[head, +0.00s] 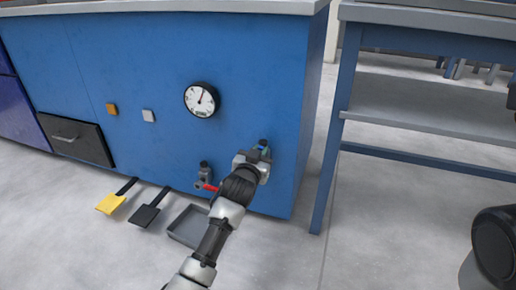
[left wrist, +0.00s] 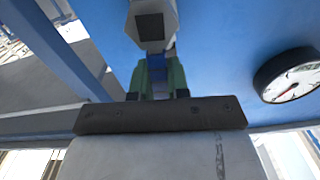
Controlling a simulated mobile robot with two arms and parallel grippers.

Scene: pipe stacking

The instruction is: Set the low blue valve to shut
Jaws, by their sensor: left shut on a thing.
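The low blue valve (head: 263,144) sits on the lower right of the blue cabinet front, mostly hidden behind my left gripper (head: 259,157). In the left wrist view, my left gripper (left wrist: 158,92) has its fingers closed around the blue handle (left wrist: 157,66), in front of the grey valve body (left wrist: 152,20). Little of the handle shows, so its exact angle is hard to tell. My right gripper is not in view.
A red-handled valve (head: 206,185) is close by on the left. A round gauge (head: 201,99) is above it. A grey tray (head: 187,226), a black pedal (head: 145,215) and a yellow pedal (head: 111,203) are low at left. A blue-framed shelf (head: 420,171) stands at right.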

